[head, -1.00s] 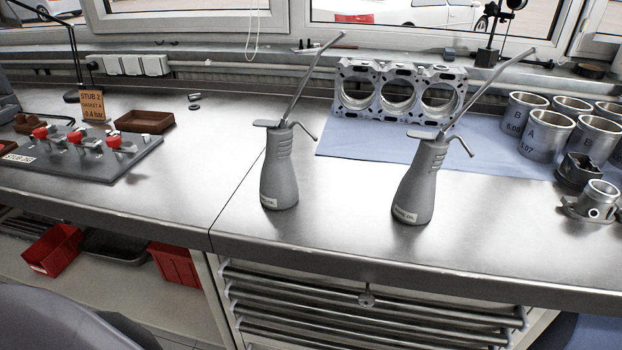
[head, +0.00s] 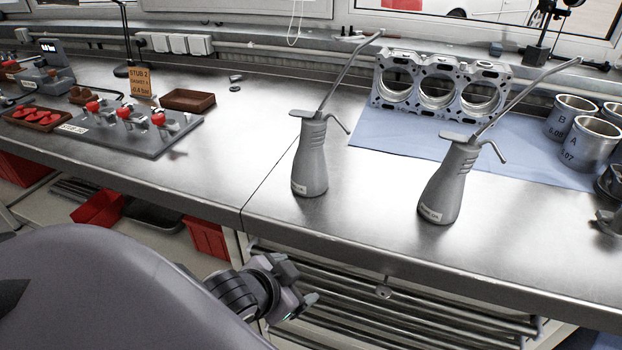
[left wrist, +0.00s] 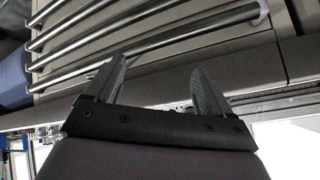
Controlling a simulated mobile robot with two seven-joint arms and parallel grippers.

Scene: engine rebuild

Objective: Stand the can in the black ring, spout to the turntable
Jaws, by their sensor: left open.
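Two grey oil cans with long spouts stand on the steel bench in the head view. The left can (head: 310,160) is upright, its spout rising up and to the right. The right can (head: 449,185) leans a little in the picture, its spout also up and right. Each has a small pale label near its foot. My left gripper (head: 306,298) is below the bench edge in front of the drawers, apart from both cans. In the left wrist view its fingers (left wrist: 152,88) are spread and empty. I see neither a black ring nor a turntable clearly. My right gripper is not in view.
A blue mat (head: 400,140) carries an engine block (head: 440,88) and several cylinder liners (head: 590,142). A clamp plate with red knobs (head: 130,125) and a brown tray (head: 187,100) are at left. Bare steel lies left of the cans. Drawer bars (head: 400,305) are below the edge.

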